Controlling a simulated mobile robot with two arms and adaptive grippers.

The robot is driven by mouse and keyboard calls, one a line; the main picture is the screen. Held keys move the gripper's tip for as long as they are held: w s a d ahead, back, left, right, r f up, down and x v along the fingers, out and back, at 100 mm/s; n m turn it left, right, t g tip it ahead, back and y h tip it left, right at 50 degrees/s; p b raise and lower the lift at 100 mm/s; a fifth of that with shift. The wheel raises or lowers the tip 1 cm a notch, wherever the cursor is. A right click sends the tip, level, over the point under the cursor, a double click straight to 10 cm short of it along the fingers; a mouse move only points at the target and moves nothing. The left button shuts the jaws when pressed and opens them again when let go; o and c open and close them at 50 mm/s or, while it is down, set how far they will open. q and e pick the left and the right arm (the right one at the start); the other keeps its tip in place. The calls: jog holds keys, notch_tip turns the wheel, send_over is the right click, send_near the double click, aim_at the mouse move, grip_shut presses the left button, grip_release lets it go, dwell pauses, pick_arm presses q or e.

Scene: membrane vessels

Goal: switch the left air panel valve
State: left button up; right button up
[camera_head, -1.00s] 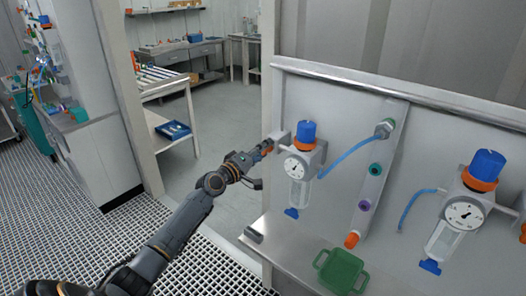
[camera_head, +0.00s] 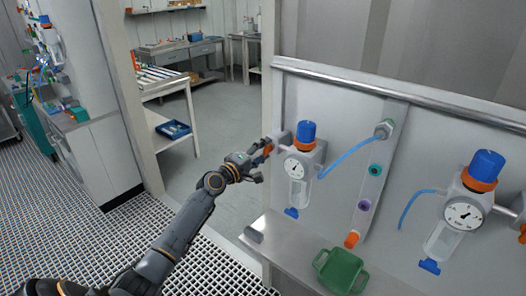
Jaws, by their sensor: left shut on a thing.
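The left air panel valve is an orange handle (camera_head: 267,149) at the left side of the left regulator (camera_head: 301,165), which has a blue knob and a round gauge. My left gripper (camera_head: 262,160) is at this handle, left of the gauge, and is shut on it. The fingers hide part of the handle, so its exact angle is hard to tell. My right gripper is not in view.
A second regulator (camera_head: 463,214) is on the panel at the right. Between them is a manifold (camera_head: 376,170) with coloured ports. A green tray (camera_head: 340,271) stands on the ledge below. Open floor lies behind my left arm.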

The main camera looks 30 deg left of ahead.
pick_arm(q)
jog(key=o, duration=1.2)
jog(key=shift+c, duration=0.2)
jog(key=s+a, duration=0.1)
jog(key=s, duration=1.1)
